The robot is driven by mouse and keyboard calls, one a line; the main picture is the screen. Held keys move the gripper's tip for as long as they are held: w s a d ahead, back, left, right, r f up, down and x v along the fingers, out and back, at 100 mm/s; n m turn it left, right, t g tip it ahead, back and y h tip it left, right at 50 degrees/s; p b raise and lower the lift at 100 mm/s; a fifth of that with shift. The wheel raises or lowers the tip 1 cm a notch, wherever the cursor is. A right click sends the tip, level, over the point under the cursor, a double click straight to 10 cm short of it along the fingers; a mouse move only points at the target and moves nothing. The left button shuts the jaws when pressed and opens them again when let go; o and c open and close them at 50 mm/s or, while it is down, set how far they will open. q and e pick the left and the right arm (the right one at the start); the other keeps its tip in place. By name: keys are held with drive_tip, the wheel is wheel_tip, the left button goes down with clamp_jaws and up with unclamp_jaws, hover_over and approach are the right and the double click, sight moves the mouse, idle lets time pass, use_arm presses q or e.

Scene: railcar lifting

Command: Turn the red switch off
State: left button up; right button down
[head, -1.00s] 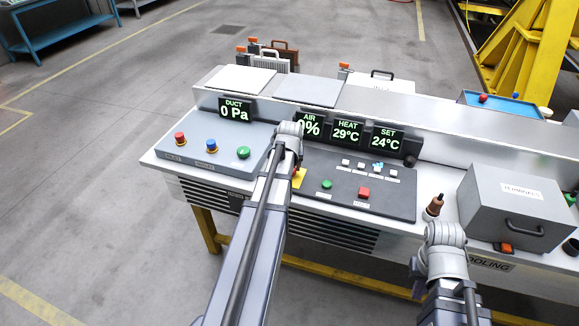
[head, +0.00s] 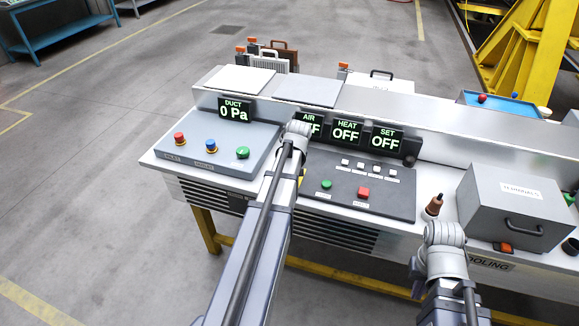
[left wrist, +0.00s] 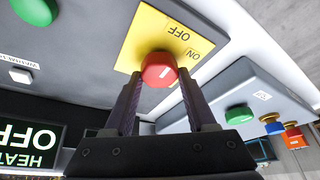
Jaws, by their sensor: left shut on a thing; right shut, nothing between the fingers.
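The red switch (left wrist: 160,70) is a round knob with a white mark, on a yellow plate (left wrist: 146,36) lettered OFF and ON. My left gripper (left wrist: 158,84) is shut on the knob, one finger on each side, in the left wrist view. In the head view my left wrist hides the knob, and only a sliver of the yellow plate shows. The AIR, HEAT (head: 347,131) and SET (head: 385,139) displays read OFF, AIR partly covered. My right gripper (head: 443,236) is shut and empty near the bench's front edge; its fingertips are hard to make out.
A grey panel with red, blue and green buttons (head: 242,153) stands left of the switch. The dark panel (head: 340,200) holds green and red buttons and several white ones. A brown, dark-tipped object (head: 433,207) and a grey box (head: 515,205) stand at right.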

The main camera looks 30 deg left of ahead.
use_arm(q)
drive_tip(key=o, duration=1.4)
drive_tip(key=shift+c, duration=0.2)
drive_tip(key=shift+r, duration=0.1)
drive_tip(key=p+v, duration=0.7)
drive_tip(key=shift+d+r, duration=0.2)
drive_tip(key=shift+r, duration=0.1)
drive_tip(key=shift+s, duration=0.1)
